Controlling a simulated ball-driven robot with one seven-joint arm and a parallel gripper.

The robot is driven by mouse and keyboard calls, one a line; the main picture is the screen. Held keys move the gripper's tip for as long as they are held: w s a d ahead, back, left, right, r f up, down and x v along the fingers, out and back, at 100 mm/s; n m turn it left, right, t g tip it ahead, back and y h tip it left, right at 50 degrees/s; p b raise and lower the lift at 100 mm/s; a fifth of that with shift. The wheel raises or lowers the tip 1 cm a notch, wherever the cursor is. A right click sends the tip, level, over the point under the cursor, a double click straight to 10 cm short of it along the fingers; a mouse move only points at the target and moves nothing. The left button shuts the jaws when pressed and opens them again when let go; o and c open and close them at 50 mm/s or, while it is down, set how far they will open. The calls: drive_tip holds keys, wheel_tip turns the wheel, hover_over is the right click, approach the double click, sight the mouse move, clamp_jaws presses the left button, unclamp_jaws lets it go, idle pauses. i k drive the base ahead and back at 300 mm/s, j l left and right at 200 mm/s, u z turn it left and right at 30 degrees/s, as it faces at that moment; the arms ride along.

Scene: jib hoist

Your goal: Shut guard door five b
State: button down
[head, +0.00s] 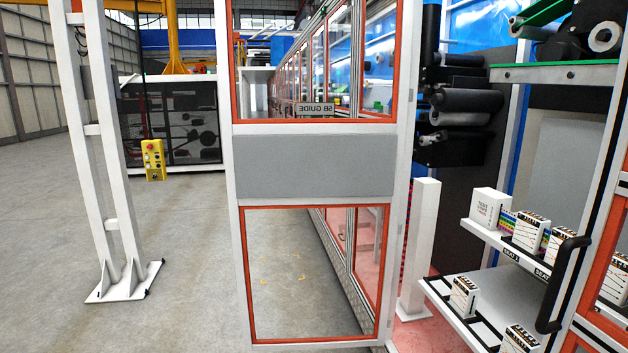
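Guard door five b (315,166) stands open in the middle of the head view, swung out from the machine. It is a white frame with a grey middle panel and red-edged clear windows above and below. Its label plate (315,109) reads "5B GUIDE" in reverse, so I see the door's inner face. The machine bay to its right is uncovered. No handle shows on this door from here. My gripper is not in view.
Shelves with small boxes (491,208) stand in the bay at right, below black rollers (462,105). A black handle (563,285) is on a red-edged frame at far right. A white post (107,200) stands left. Grey floor (190,260) between post and door is clear.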

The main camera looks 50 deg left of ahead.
sight(310, 163)
drive_tip(key=i+j+z, duration=0.15)
drive_tip(key=j, duration=1.2)
drive_tip(key=i+j+z, duration=0.2)
drive_tip(key=j, duration=1.65)
drive_tip(key=k+j+z, duration=0.15)
drive_tip(key=j, duration=0.75)
drive_tip(key=j+z, duration=0.15)
drive_tip(key=j, duration=0.3)
drive_tip(key=k+j, duration=0.15)
drive_tip(key=j, duration=0.3)
drive_tip(key=k+j+z, duration=0.15)
drive_tip(key=j, duration=0.7)
drive_tip(key=j+z, duration=0.1)
drive_tip(key=j, duration=1.3)
drive_tip(key=j+z, duration=0.1)
drive_tip(key=j, duration=1.25)
drive_tip(key=k, duration=0.05)
